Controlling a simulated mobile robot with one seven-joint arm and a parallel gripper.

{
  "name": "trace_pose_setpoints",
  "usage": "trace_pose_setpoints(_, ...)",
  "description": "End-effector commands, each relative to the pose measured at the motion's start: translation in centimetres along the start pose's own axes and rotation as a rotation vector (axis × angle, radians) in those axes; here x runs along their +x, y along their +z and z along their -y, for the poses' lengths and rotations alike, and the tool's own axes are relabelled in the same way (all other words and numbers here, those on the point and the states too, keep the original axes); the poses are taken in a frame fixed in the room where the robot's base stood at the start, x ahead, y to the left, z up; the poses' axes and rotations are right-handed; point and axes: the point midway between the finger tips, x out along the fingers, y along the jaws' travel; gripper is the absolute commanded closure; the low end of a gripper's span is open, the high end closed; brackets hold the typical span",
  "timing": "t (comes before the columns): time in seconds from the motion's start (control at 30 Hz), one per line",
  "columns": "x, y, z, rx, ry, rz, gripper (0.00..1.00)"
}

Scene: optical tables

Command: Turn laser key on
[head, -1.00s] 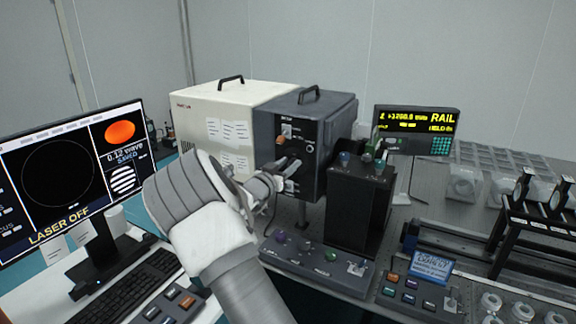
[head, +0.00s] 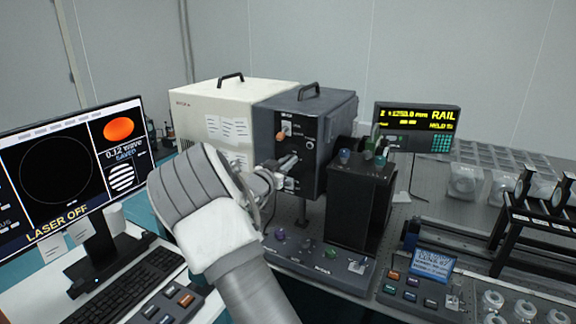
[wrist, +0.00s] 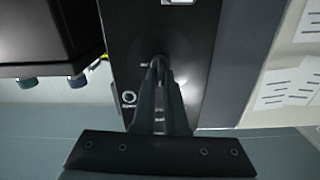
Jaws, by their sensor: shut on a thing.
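The dark laser box (head: 330,125) stands on the optical table, its front panel facing me with an orange knob (head: 281,137) and small labels. My gripper (head: 291,161) is at the lower part of this panel. In the wrist view, my gripper (wrist: 158,70) has its two fingers close together, pointing straight at the dark panel (wrist: 185,40). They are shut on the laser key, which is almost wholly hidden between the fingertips. I cannot make out the key's angle. The monitor (head: 70,175) at the left reads LASER OFF.
A cream box (head: 215,105) stands directly left of the laser box. A black box with knobs (head: 355,200) stands close in front at the right. A low control panel (head: 315,262) lies below my gripper. The rail display (head: 415,130) is further right.

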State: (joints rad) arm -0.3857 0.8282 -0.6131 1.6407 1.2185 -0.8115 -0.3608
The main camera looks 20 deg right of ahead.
Motion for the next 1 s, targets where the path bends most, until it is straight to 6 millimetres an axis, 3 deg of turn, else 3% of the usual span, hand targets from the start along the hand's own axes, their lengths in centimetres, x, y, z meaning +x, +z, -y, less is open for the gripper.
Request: trace_pose_setpoints(1.0, -0.01, 1.00, -0.73, 0.932, 0.000, 0.001, 1.00)
